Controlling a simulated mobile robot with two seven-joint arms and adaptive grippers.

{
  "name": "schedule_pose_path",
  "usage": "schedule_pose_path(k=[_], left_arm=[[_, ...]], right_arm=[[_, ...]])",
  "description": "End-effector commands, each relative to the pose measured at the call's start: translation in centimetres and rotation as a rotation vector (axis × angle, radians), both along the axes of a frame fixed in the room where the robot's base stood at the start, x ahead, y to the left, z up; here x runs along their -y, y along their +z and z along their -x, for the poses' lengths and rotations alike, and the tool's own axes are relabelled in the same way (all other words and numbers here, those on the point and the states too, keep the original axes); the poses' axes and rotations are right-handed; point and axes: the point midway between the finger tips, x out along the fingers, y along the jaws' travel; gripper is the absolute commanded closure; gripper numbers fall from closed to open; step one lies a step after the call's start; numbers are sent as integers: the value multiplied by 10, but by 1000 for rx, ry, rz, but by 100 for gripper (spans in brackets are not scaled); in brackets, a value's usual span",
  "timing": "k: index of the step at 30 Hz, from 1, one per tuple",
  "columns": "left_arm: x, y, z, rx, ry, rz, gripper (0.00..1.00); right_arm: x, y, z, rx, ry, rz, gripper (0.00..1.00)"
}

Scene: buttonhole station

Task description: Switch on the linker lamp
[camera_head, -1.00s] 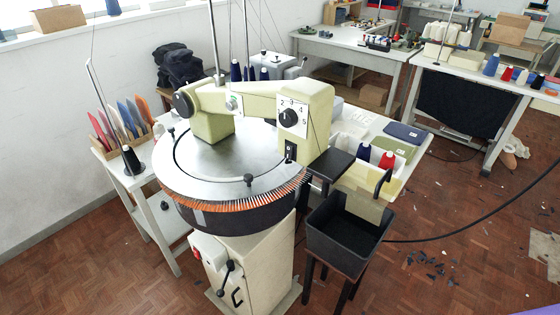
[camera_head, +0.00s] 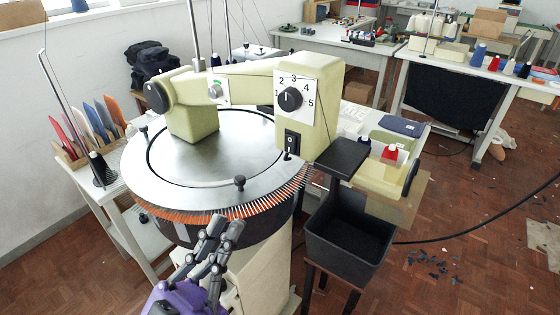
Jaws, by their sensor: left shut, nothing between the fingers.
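The linker (camera_head: 225,150) stands ahead, with a round metal dial plate ringed by orange points. Its cream head (camera_head: 325,85) carries a black rotary knob (camera_head: 290,98) marked with numbers. Below the knob is a black rocker switch (camera_head: 292,142) with a small lever beneath it. A small white plate with a green part (camera_head: 217,90) sits on the cream arm. I cannot make out a lamp or tell whether one is lit. My left gripper (camera_head: 224,228) has grey fingers and a purple wrist. It is shut and empty, in front of the dial's near rim, below and left of the rocker switch.
A black bin (camera_head: 348,240) stands on a stool at right of the linker. A small black shelf (camera_head: 342,157) juts out below the head. A side table (camera_head: 125,218) with a yarn cone and coloured tools is at left. Floor at right is mostly open, with a cable and scraps.

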Motion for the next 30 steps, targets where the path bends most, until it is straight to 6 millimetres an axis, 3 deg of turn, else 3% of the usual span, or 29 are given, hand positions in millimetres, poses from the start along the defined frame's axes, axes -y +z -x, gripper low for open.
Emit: schedule_pose_path(k=[8, 13, 26, 30], left_arm=[[0, 0, -1, -2, 2, 1, 100], [6, 11, -10, 1, 3, 2, 100], [47, 69, -65, 6, 3, 2, 100], [60, 60, -83, -1, 3, 2, 100]], right_arm=[[1, -4, 4, -11, 1, 2, 100], [1, 0, 4, -11, 0, 0, 100], [0, 38, -16, 43, -12, -9, 100], [0, 35, -10, 33, -14, -10, 100]])
